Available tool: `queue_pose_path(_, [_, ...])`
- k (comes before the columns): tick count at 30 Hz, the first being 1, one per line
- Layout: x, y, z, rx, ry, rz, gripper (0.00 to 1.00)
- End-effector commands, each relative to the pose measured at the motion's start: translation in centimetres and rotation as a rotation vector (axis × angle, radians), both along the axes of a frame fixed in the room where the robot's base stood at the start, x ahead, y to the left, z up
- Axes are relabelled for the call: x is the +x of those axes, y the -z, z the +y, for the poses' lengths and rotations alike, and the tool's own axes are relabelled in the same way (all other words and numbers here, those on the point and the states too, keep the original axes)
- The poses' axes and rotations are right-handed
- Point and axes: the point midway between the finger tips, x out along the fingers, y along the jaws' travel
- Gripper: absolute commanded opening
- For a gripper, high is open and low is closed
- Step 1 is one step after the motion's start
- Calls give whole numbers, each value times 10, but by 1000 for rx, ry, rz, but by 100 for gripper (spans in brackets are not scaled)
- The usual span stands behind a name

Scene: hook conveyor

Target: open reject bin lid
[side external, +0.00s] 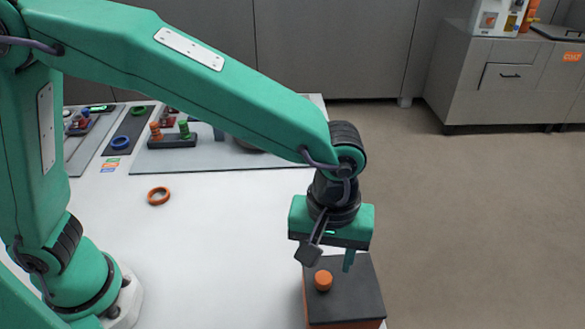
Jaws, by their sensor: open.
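The reject bin (345,325) is an orange box at the front right of the white table, cut off by the lower picture edge. Its dark grey lid (356,294) lies flat on top and looks shut. An orange knob (323,280) stands up from the lid, left of its middle. My gripper (330,262) is open and empty, pointing down above the back part of the lid, with one finger on each side. It appears a little above and behind the knob. I cannot tell the exact gap between the fingertips and the lid.
An orange ring (158,196) lies on the white table (220,250). Behind it, a blue ring (121,142) lies on a dark strip, and a dark block (172,141) holds orange and green pegs. The table between the orange ring and the bin is clear.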

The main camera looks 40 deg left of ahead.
Motion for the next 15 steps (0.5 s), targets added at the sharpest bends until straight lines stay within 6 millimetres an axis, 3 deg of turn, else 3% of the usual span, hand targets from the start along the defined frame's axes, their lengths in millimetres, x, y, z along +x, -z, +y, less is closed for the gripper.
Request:
queue_pose_path(9, [0, 39, 0, 1, 0, 2, 48])
queue_pose_path(15, [0, 52, 0, 1, 0, 1, 48])
